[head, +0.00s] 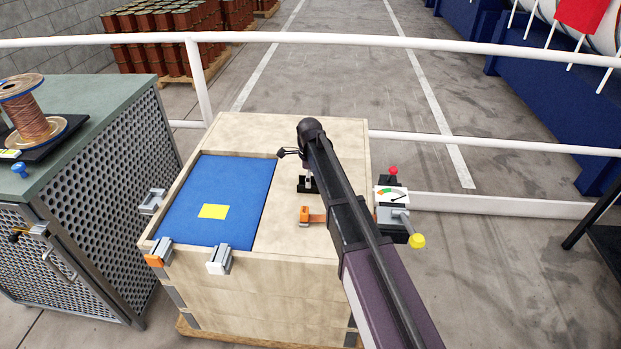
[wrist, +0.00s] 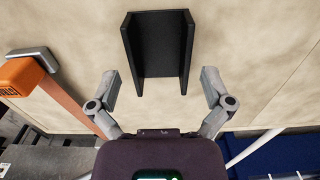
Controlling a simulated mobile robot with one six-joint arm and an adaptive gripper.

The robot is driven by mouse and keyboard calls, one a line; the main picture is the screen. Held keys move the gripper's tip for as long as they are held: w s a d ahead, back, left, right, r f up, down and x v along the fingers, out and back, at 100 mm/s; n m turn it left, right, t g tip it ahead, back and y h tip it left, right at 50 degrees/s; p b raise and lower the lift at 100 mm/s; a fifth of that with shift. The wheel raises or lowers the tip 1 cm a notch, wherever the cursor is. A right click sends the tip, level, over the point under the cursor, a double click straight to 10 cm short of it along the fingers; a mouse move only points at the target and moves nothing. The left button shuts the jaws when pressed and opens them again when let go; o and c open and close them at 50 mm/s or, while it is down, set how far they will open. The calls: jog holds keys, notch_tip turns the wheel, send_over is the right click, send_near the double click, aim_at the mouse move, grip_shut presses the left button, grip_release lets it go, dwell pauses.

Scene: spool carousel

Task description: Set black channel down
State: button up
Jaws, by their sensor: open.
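The black channel (wrist: 160,68) is a U-shaped piece with two side walls. In the wrist view it rests on the pale wooden top, at the upper middle. My gripper (wrist: 162,80) is open, one grey finger to each side of the channel's lower end, with a gap to both walls. Nothing is held between the fingers. In the head view a small dark piece (head: 302,188) under my arm looks like the channel; my arm hides much of that spot and the gripper cannot be made out clearly.
The wooden crate (head: 300,262) has a blue inset panel (head: 185,205) with a yellow square. An orange clamp (head: 311,215) stands near the channel and shows at left in the wrist view. A lever box (head: 392,215) is at the right edge. White rails (head: 480,148) run behind.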

notch_tip(320, 180, up, 10)
jog(key=p, duration=0.9)
dwell(0.8)
jog(key=s+d+n, duration=1.8)
jog(key=s+d, duration=0.5)
jog(key=s, duration=0.3)
jog(key=c, duration=0.5)
jog(key=shift+c, duration=0.5)
